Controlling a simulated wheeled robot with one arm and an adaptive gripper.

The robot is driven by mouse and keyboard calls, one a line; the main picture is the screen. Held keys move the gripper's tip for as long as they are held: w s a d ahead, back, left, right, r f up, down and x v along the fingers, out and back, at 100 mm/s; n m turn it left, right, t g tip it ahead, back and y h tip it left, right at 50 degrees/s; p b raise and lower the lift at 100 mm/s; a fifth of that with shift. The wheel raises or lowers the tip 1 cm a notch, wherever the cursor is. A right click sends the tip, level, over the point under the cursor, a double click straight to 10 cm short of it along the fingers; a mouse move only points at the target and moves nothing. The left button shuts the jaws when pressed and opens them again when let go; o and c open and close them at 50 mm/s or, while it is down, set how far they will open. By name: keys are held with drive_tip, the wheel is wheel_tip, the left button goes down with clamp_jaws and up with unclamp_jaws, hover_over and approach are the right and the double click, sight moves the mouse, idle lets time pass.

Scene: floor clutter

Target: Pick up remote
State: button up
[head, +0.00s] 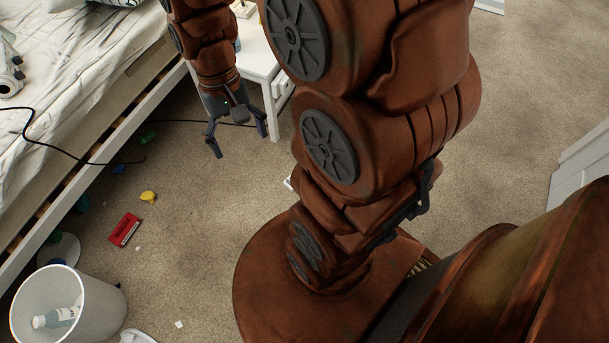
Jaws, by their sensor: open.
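My gripper (239,142) hangs at upper centre in the head view, fingers spread and pointing down, with nothing between them. It is above the carpet, in front of the white nightstand. I cannot make out a remote for certain. A small pale object (288,183) lies on the carpet below and right of the gripper, mostly hidden behind my arm; I cannot tell what it is. A red flat object (124,229) with a pale edge lies on the carpet at left, apart from the gripper. My arm hides much of the central floor.
The bed (85,110) fills the upper left, with a dark cable trailing off it. The nightstand (258,62) stands behind the gripper. A white bin (105,300) holding a bottle (57,317) is at lower left. A yellow object (148,197) lies nearby. Carpet at upper right is clear.

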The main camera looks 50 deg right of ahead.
drive_tip(key=w+d+f+m+y+b, duration=0.1)
drive_tip(key=w+d+f+m+b, duration=0.2)
drive_tip(key=w+d+f, duration=0.5)
drive_tip(key=w+d+f+m+t+y+b, duration=0.1)
drive_tip(key=w+d+f+m+b, duration=0.2)
drive_tip(key=f, duration=0.8)
drive_tip(key=w+d+f+m+b, duration=0.2)
drive_tip(key=w+d+f+b, duration=0.2)
drive_tip(key=w+d+f, duration=0.45)
drive_tip(key=s+d+f+m+b, duration=0.2)
drive_tip(key=d+f, duration=0.3)
drive_tip(key=f, duration=0.6)
drive_tip(key=s+d+f+m+t+b, duration=0.1)
drive_tip(key=d+f, duration=0.4)
drive_tip(key=f, duration=0.6)
drive_tip(key=s+d+f+m+t+y+b, duration=0.1)
drive_tip(key=s+d+f+m+b, duration=0.2)
drive_tip(key=f, duration=0.9)
drive_tip(key=shift+s+d+m+b, duration=0.2)
drive_tip(key=shift+s+d+b, duration=0.1)
drive_tip(key=shift+d, duration=0.25)
drive_tip(key=shift+s+d+m+b, duration=0.2)
drive_tip(key=shift+s+d+b, duration=0.1)
drive_tip(key=shift+d, duration=0.25)
drive_tip(key=shift+s+f, duration=0.15)
drive_tip(key=shift+f, duration=0.5)
drive_tip(key=shift+b+x, duration=1.9)
drive_tip(key=shift+x, duration=1.55)
drive_tip(key=shift+a+r, duration=0.1)
drive_tip(key=shift+c, duration=0.3)
